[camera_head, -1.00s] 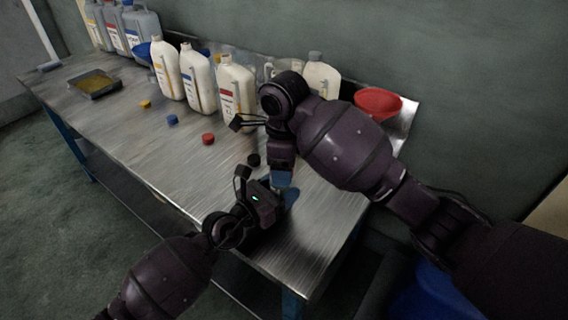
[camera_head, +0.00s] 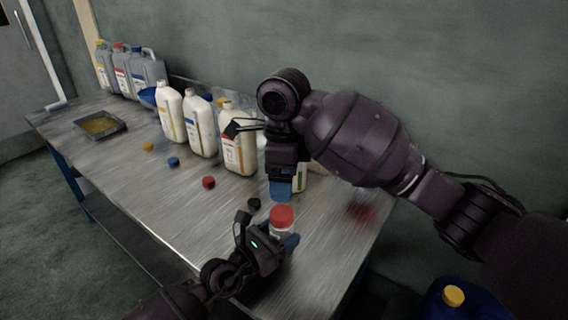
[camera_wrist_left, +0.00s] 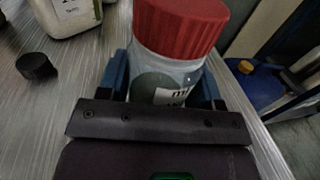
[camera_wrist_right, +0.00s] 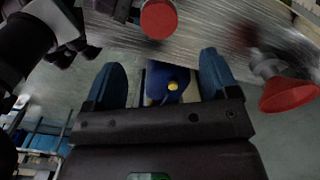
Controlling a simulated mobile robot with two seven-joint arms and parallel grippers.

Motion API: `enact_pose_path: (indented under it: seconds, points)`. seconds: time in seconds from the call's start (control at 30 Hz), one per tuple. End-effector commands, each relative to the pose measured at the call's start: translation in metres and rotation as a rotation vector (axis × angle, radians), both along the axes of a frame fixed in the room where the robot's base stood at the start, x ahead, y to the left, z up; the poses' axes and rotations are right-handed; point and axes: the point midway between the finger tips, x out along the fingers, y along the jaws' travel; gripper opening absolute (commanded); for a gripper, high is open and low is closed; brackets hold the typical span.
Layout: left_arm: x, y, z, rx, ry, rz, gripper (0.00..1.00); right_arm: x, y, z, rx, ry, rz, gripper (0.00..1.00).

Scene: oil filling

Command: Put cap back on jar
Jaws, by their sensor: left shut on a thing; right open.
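The clear jar (camera_wrist_left: 160,72), with a pale label, stands upright between the blue fingers of my left gripper (camera_head: 284,244), which is shut on it. The ribbed red cap (camera_wrist_left: 180,25) sits on top of the jar and looks level. The cap also shows in the head view (camera_head: 281,216) and at the top of the right wrist view (camera_wrist_right: 158,18). My right gripper (camera_head: 281,190) is just above and behind the cap, apart from it. Its fingers are spread and empty in the right wrist view (camera_wrist_right: 160,75). Whether the cap is tight cannot be seen.
A black cap (camera_head: 254,203) lies beside the jar. Red (camera_head: 208,182), blue (camera_head: 173,161) and yellow (camera_head: 148,147) caps lie farther left. White jugs (camera_head: 201,127) line the back. A tray (camera_head: 98,125) is at far left. A red funnel (camera_wrist_right: 290,93) is near my right gripper.

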Motion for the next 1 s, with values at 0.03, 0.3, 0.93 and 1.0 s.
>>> enact_pose_path:
  seconds: [0.03, 0.3, 0.93, 1.0]
  points:
    - [0.0, 0.0, -0.001, 0.001, 0.001, 0.0, 0.0, 0.0, 0.0, 0.008, -0.002, -0.004, 0.0, 0.8]
    - [0.0, 0.0, -0.001, -0.001, 0.001, 0.0, 0.0, 0.0, 0.0, 0.028, 0.0, 0.0, -0.001, 0.8]
    - [0.0, 0.0, 0.0, 0.0, 0.0, 0.0, 0.89, 0.0, 0.0, 0.029, 0.0, 0.001, 0.0, 0.8]
    - [0.0, 0.0, 0.0, 0.0, 0.0, 0.0, 0.89, 0.0, 0.0, 0.029, 0.0, 0.001, 0.0, 0.8]
